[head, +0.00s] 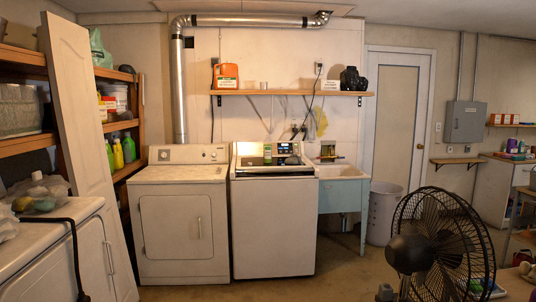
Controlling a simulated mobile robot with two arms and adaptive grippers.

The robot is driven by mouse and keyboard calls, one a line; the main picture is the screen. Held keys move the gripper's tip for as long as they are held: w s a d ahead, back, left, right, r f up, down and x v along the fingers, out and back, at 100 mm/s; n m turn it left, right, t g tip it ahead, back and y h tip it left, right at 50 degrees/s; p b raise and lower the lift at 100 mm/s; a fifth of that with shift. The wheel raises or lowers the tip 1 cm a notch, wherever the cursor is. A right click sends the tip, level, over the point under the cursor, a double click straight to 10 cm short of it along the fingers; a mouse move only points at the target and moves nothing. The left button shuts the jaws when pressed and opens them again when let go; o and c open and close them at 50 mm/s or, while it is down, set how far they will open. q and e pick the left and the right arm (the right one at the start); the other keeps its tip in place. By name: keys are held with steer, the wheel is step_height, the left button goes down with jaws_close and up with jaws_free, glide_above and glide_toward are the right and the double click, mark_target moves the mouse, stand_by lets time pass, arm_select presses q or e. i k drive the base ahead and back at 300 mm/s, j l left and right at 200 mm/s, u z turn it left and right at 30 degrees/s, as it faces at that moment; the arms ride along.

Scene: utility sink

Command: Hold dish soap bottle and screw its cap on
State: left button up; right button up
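I cannot make out a loose cap. Other green and yellow bottles (118,154) stand on the wooden shelf at the left. Neither of my grippers is in view.
A dryer (183,232) stands left of the washer, and a utility sink (340,171) stands right of it. A wall shelf (292,93) hangs above. A large black fan (440,245) stands at front right. Floor before the washer is clear.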

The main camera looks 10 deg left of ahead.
mark_target(267, 142)
steer(key=i+j+u, duration=0.25)
steer(key=i, duration=1.3)
steer(key=i+l+u, duration=0.25)
steer(key=i, duration=1.25)
steer(key=i+j, duration=0.2)
steer(key=i, duration=0.25)
steer(key=i+j, duration=0.2)
steer(key=i, duration=0.3)
steer(key=i+j, duration=0.15)
steer(key=i, duration=0.3)
steer(key=i+j+u, duration=0.1)
steer(key=i, duration=0.35)
steer(key=i+j, duration=0.25)
steer(key=i, duration=0.2)
